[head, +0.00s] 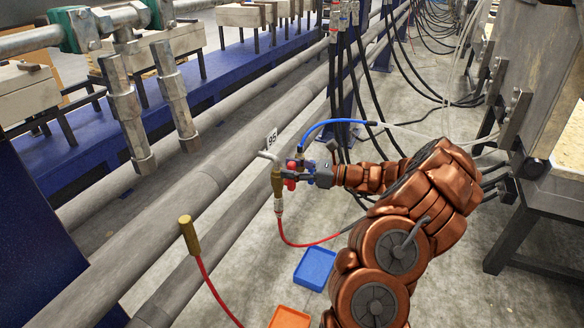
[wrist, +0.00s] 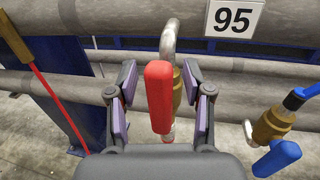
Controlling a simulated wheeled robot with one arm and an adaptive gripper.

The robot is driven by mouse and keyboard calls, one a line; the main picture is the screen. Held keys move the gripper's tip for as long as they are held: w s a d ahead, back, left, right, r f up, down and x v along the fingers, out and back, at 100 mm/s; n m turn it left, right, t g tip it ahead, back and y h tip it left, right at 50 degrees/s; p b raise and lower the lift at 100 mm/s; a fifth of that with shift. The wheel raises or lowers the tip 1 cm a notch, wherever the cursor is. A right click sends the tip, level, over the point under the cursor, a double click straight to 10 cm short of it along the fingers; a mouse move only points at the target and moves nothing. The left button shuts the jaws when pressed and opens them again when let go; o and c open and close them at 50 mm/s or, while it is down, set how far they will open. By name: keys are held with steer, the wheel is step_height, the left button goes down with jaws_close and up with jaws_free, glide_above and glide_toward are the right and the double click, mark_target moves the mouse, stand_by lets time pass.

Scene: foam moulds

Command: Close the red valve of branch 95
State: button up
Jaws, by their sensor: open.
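The red valve handle (wrist: 159,97) hangs upright between my open fingers in the wrist view, with gaps on both sides. Its brass body (wrist: 178,85) and bent grey pipe (wrist: 169,40) show behind and above it. The white "95" tag (wrist: 234,18) is at upper right. My gripper (wrist: 160,112) is open, its purple pads on either side of the handle. In the head view my gripper (head: 297,177) is at the branch; the red handle (head: 290,184) shows partly beside the brass body (head: 277,184), and the tag (head: 271,139) stands above.
A blue-handled valve (wrist: 277,158) is close at right in the wrist view. A blue hose (head: 330,123) and red hose (head: 305,244) run by my arm. A blue tray (head: 315,268) and orange tray (head: 290,318) lie on the floor. Large grey pipes (head: 185,205) run behind.

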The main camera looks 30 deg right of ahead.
jaws_close()
stand_by(0.5)
